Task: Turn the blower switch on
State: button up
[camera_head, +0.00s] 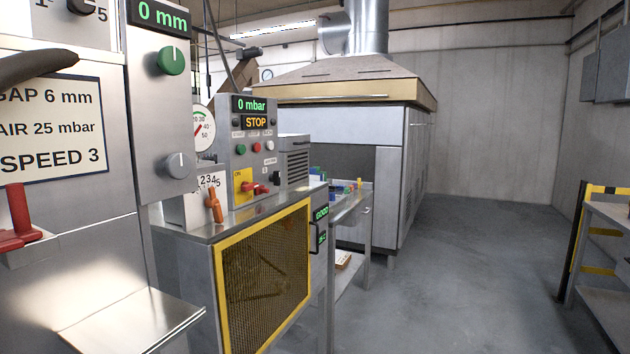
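A grey control panel (247,150) stands on the steel cabinet left of the middle. Its displays read "0 mbar" (250,104) and "STOP" (256,122). No readable label tells me whether this is the blower switch. My gripper is not in view.
An orange lever (213,204) on a numbered box and a round gauge (202,128) are left of the panel. A yellow-framed mesh guard (265,275) is below. A red lever (20,222) and shelf (130,320) are nearer left. Open floor (470,270) lies right.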

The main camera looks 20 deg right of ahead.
aim_at(274, 178)
jog(key=i+l, duration=0.15)
jog(key=i, duration=0.3)
jog(key=i+l, duration=0.2)
jog(key=i, duration=0.25)
jog(key=i+l, duration=0.15)
jog(key=i, duration=0.35)
